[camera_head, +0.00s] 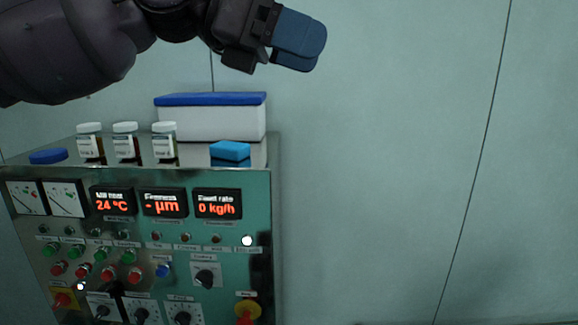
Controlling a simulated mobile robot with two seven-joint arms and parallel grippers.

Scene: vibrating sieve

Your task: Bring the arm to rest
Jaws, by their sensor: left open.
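My left arm comes in from the upper left. My left gripper (300,40) has blue fingertips and points to the right, high above the control cabinet. It touches nothing and holds nothing that I can see. Its fingers overlap from this side, so the gap between them is hard to see. My right gripper is out of view.
A control cabinet (140,235) with displays, buttons and knobs stands at lower left. On its top are several white-capped jars (125,145), a blue lid (48,156), a white box with a blue lid (210,122) and a blue block (230,151). The right side is clear before the wall.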

